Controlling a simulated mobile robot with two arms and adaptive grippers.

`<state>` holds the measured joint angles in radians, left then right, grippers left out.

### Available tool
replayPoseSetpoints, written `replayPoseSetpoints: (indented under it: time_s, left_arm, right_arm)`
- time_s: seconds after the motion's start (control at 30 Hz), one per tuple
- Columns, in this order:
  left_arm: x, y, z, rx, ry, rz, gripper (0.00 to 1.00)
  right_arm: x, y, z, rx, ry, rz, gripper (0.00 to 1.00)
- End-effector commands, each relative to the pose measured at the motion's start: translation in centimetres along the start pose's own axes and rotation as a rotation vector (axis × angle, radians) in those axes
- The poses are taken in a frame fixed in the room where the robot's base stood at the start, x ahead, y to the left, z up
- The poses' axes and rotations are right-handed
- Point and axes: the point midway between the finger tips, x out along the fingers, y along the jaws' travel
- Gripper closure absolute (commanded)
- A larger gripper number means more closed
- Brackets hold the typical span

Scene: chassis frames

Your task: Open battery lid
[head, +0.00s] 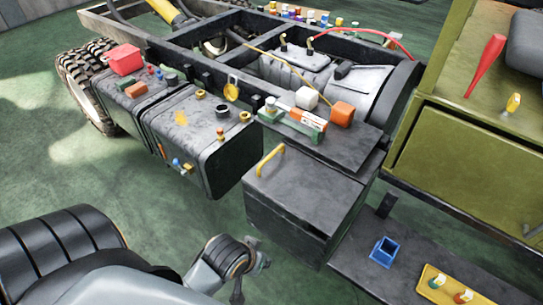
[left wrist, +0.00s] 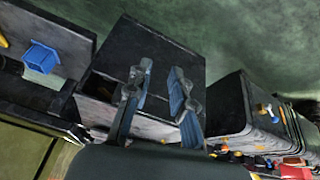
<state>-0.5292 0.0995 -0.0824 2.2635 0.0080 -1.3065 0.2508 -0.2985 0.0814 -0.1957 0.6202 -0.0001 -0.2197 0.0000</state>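The battery box (head: 285,232) is a dark box on the side of the chassis frame, in the middle of the head view. Its lid (head: 310,190) lies closed on top, with a yellow handle (head: 270,160) near its far left edge. My left gripper (head: 246,267) is in front of and below the box in the head view, apart from the lid. In the left wrist view its two blue-tipped fingers (left wrist: 160,92) are spread with nothing between them, and the dark box (left wrist: 150,50) shows behind them. The yellow handle is not clear there. My right gripper is not in view.
Dark tanks (head: 205,130) with caps and small fittings stand left of the box. A dark shelf (head: 325,145) with small items is behind it. A step (head: 350,268) with a blue container (head: 384,252) and a yellow tray (head: 447,287) lies right. Green floor is open at left.

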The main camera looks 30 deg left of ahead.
Motion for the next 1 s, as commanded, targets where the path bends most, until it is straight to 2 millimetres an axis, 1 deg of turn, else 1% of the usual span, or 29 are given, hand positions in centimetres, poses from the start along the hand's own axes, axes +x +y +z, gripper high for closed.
replayPoseSetpoints:
  time_s: [0.03, 0.17, 0.27, 0.37, 0.47, 0.5, 0.6, 0.7, 0.8, 0.9, 1.0]
  left_arm:
    - [-0.2, -0.2, -1.1, -0.082, 0.038, 0.004, 0.78]
    - [-0.1, -0.8, -4.0, -0.310, 0.141, 0.029, 0.78]
    - [0.4, -1.6, -6.3, -0.503, 0.227, 0.064, 0.78]
    - [1.0, -2.6, -8.8, -0.735, 0.324, 0.123, 0.78]
    - [1.8, -4.0, -11.7, -1.017, 0.435, 0.224, 0.78]
    - [2.0, -4.8, -12.9, -1.142, 0.482, 0.281, 0.78]
    - [2.5, -6.7, -15.5, -1.437, 0.582, 0.445, 0.78]
    - [2.6, -8.4, -17.2, -1.668, 0.649, 0.611, 0.78]
    - [2.4, -9.6, -18.3, -1.826, 0.688, 0.753, 0.78]
    - [2.2, -10.4, -18.9, -1.918, 0.706, 0.851, 0.78]
    - [2.2, -10.8, -19.3, -1.959, 0.712, 0.899, 0.78]
  right_arm:
    - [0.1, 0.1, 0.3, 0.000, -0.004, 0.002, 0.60]
    - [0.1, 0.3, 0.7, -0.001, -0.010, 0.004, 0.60]
    - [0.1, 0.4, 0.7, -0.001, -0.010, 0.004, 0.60]
    - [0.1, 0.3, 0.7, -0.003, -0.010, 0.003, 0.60]
    - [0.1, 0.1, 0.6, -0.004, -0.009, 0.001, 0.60]
    - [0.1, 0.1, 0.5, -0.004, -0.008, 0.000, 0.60]
    - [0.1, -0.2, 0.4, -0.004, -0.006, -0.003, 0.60]
    - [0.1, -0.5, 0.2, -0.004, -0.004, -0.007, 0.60]
    - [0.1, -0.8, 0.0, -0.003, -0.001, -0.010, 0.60]
    - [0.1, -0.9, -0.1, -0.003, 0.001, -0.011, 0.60]
    - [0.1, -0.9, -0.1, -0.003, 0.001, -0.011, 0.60]
